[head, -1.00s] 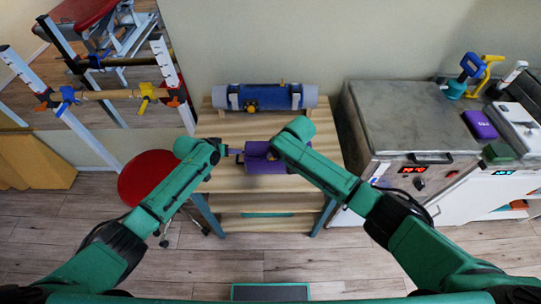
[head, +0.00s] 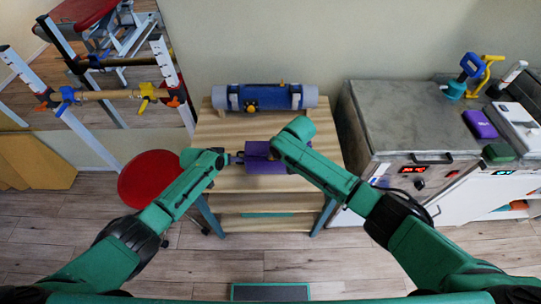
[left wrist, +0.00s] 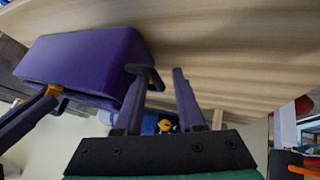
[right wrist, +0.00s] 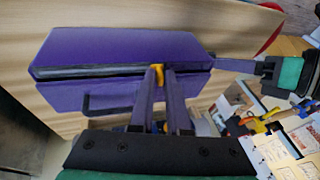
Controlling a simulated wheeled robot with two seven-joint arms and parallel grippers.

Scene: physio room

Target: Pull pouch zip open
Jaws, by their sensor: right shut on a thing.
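The purple pouch (head: 265,168) lies on the wooden table; it fills much of the right wrist view (right wrist: 120,52). Its dark zip line (right wrist: 85,71) runs along the side facing that camera. My right gripper (right wrist: 166,78) is shut on the yellow zip pull (right wrist: 158,70), near the zip's right part in that view. My left gripper (head: 236,158) is at the pouch's left end in the head view. In the left wrist view its fingers (left wrist: 158,92) are apart, with a black loop (left wrist: 148,76) of the pouch reaching toward the gap. Whether they touch it is unclear.
A blue roll (head: 265,97) on wooden supports lies at the table's back. A red stool (head: 150,178) stands left of the table (head: 310,135). A grey metal cabinet (head: 405,115) stands close on the right. The table's front strip is clear.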

